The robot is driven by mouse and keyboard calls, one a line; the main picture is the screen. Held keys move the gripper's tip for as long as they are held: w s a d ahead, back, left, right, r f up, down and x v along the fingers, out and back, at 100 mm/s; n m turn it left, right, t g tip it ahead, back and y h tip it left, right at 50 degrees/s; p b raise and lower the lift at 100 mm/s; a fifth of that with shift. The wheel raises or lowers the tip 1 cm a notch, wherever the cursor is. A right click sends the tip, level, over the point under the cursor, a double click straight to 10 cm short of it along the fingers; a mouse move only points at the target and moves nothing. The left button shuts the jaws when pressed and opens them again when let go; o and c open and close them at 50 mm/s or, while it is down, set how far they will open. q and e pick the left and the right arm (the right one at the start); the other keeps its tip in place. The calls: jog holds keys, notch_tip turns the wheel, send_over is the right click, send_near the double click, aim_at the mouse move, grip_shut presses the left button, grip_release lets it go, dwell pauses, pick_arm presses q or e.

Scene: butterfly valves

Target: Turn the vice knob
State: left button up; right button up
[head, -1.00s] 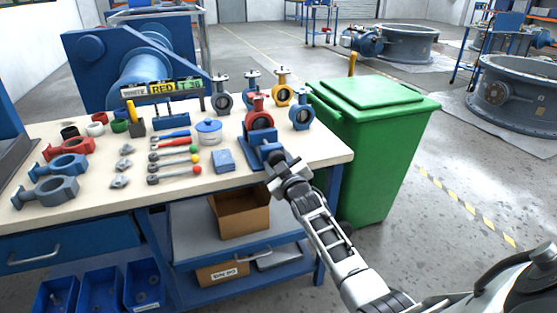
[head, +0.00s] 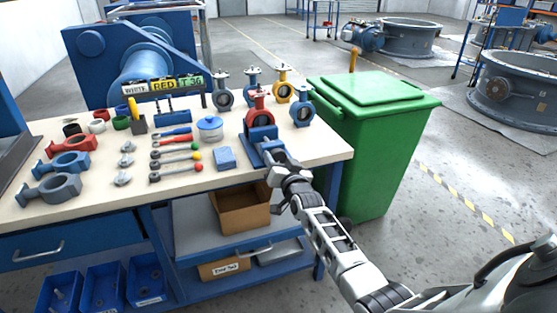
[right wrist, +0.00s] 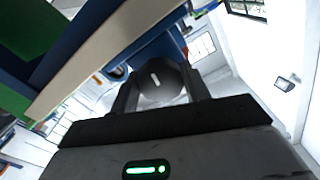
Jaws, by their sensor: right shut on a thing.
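The blue vice (head: 263,139) stands at the front right edge of the workbench, with a red valve body (head: 259,112) upright in it. My right gripper (head: 274,157) is at the front of the vice, over the bench edge. In the right wrist view, a dark round knob (right wrist: 162,84) with a short white mark sits between the two fingers of my right gripper (right wrist: 160,92), which is shut on it. In the head view the gripper hides the knob. My left gripper is not in view.
A green bin (head: 378,140) stands close to the right.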

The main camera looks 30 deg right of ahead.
jog(key=shift+f+m, duration=0.1)
jog(key=shift+m, duration=1)
jog(key=o, duration=1)
jog(key=shift+s, duration=0.15)
jog(key=p+v, duration=0.2)
jog(key=v, duration=1.3)
jog(key=shift+s+a, duration=0.25)
jog(key=shift+s, duration=0.1)
